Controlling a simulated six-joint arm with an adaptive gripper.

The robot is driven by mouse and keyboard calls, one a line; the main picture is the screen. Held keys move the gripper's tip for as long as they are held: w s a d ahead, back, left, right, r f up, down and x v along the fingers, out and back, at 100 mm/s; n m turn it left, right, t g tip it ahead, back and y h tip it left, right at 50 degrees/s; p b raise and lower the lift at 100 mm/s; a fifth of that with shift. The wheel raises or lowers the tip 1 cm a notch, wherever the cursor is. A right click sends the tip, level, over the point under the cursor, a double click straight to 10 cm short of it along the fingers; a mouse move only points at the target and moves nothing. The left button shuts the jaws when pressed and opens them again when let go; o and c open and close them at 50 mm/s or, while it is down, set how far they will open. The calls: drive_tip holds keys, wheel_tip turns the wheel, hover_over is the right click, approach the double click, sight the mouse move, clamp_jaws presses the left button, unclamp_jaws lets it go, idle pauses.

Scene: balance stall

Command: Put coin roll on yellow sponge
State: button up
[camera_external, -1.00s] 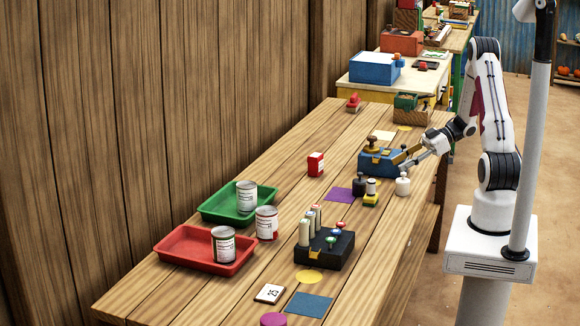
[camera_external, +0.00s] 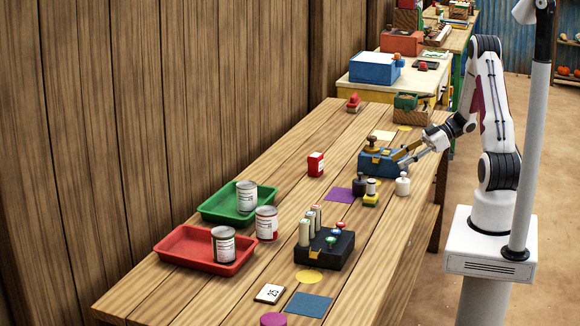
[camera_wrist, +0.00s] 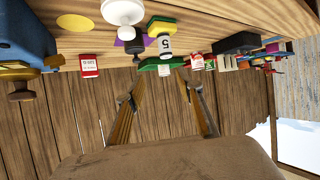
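A white roll marked 5, which looks like the coin roll (camera_external: 371,187), stands upright on the small yellow sponge (camera_external: 370,201) near the table's right side. In the wrist view, which is upside down, the roll (camera_wrist: 165,44) rests against the yellow and green sponge (camera_wrist: 161,23). My gripper (camera_external: 404,158) is beside the blue box, up and to the right of the roll. In the wrist view my gripper's fingers (camera_wrist: 156,88) are spread apart with nothing held between them.
A blue box (camera_external: 381,162), a dark weight (camera_external: 359,186) and a white weight (camera_external: 403,186) stand close to the sponge. A purple mat (camera_external: 338,194) lies to its left. A black rack (camera_external: 325,250) with several rolls, a green tray (camera_external: 211,214) and a red tray (camera_external: 179,257) are farther along.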

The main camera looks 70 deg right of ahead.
drive_tip(key=w+d+r+m+h, duration=0.1)
drive_tip(key=w+d+r+h, duration=0.2)
drive_tip(key=w+r+h, duration=0.6)
drive_tip(key=s+a+r+m+g+h, duration=0.1)
drive_tip(key=s+a+r+m+h, duration=0.15)
drive_tip(key=a+r+m, duration=0.5)
drive_tip(key=s+a+n+g+y, duration=0.1)
drive_tip(key=s+a+g+y, duration=0.3)
drive_tip(key=s+a, duration=1.4)
drive_tip(key=a+y, duration=0.1)
drive_tip(key=a, duration=0.3)
drive_tip(key=shift+s+a, duration=0.2)
drive_tip(key=shift+s, duration=0.2)
